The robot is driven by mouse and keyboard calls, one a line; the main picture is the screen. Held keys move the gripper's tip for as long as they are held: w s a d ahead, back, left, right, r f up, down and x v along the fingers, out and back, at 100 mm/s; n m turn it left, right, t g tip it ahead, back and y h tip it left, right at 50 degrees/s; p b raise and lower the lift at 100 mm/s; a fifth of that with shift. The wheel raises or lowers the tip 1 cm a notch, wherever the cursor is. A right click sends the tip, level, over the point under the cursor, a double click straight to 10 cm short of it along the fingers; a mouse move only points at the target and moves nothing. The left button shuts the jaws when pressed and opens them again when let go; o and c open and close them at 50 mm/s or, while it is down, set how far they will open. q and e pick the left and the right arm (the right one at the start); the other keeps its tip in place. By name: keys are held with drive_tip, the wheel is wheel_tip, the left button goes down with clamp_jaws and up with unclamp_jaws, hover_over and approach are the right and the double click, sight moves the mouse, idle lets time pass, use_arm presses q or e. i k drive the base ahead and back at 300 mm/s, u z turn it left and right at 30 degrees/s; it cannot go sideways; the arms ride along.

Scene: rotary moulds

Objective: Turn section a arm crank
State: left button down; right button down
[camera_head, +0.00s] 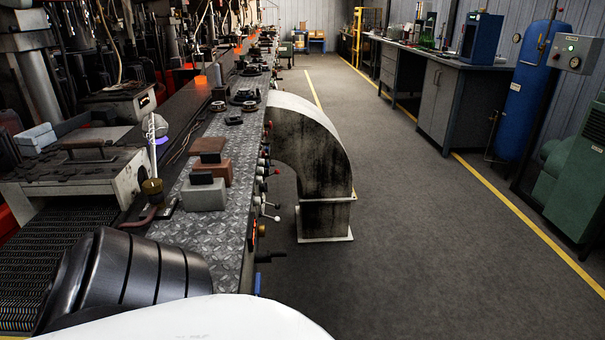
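A row of small levers and cranks sticks out from the right side of the long machine. They include levers with red knobs (270,172), a pale lever (267,211) and a dark handle (269,257) nearest to me. I cannot tell which of them is the section a arm crank, and no label is readable at this size. Neither of my grippers shows in this view, so their distance from the cranks cannot be seen.
The machine's metal tread-plate top (225,235) carries several blocks. A worn grey curved duct (310,150) stands on the floor close beside the levers. Open grey floor (400,240) lies to the right, with a workbench (450,95) and a blue tank (525,90) along the wall.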

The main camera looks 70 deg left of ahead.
sight(260, 257)
drive_tip(key=u, duration=2.5)
drive_tip(key=k, duration=0.5)
drive_tip(key=z, duration=1.7)
drive_tip(key=i, duration=2.65)
drive_tip(key=u, duration=4.35)
